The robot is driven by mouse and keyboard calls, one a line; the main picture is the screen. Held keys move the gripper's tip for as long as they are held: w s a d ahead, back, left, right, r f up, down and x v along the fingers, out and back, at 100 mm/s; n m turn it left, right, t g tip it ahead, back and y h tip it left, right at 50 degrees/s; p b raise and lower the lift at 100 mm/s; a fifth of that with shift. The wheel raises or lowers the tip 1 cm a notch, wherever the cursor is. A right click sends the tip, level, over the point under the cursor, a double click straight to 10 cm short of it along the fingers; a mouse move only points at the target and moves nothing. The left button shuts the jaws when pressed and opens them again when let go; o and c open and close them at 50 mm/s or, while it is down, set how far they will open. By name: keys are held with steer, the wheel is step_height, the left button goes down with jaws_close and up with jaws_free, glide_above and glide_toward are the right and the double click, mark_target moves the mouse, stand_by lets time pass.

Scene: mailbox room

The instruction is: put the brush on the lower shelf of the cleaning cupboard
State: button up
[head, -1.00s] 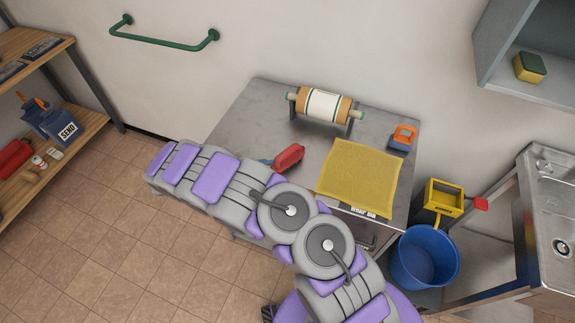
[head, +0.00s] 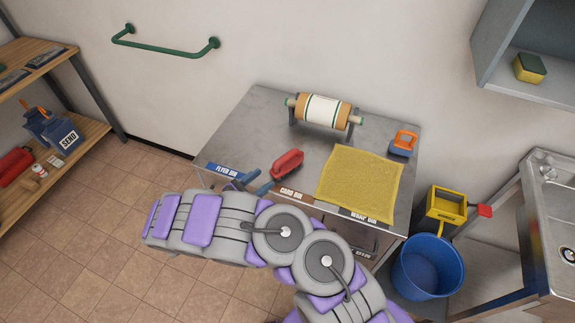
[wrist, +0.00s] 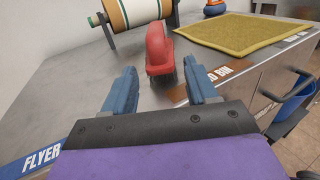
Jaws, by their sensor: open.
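A red brush (head: 287,164) with dark bristles lies on the metal table (head: 235,130) near its front edge, by the card bin label. It also shows in the wrist view (wrist: 159,52), just beyond my fingertips. My gripper (head: 258,183) is open, its blue fingers pointing at the brush from the front left. In the wrist view my gripper (wrist: 162,85) has one finger on each side of the brush's near end, with nothing held. A grey wall cupboard (head: 505,70) with an open shelf is at the top right; I cannot tell if it is the cleaning cupboard.
A paper roll (head: 323,110), a yellow cloth (head: 360,182) and an orange-and-blue item (head: 403,143) are on the table. A sponge (head: 529,67) sits in the wall cupboard. A blue bucket (head: 428,267) and a sink (head: 550,190) stand right. A wooden shelf unit (head: 85,135) stands left.

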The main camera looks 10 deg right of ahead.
mark_target(273, 170)
steer(key=shift+b+x, duration=0.3)
steer(key=shift+x, duration=0.95)
steer(key=b+x, duration=0.1)
steer(key=x, duration=0.4)
steer(key=shift+w+a+r+b, duration=0.1)
steer(key=shift+w+a+b, duration=0.05)
steer(key=shift+b, duration=0.15)
steer(key=shift+a, duration=0.2)
steer(key=c, duration=0.4)
steer(key=shift+d, duration=0.1)
jaws_close()
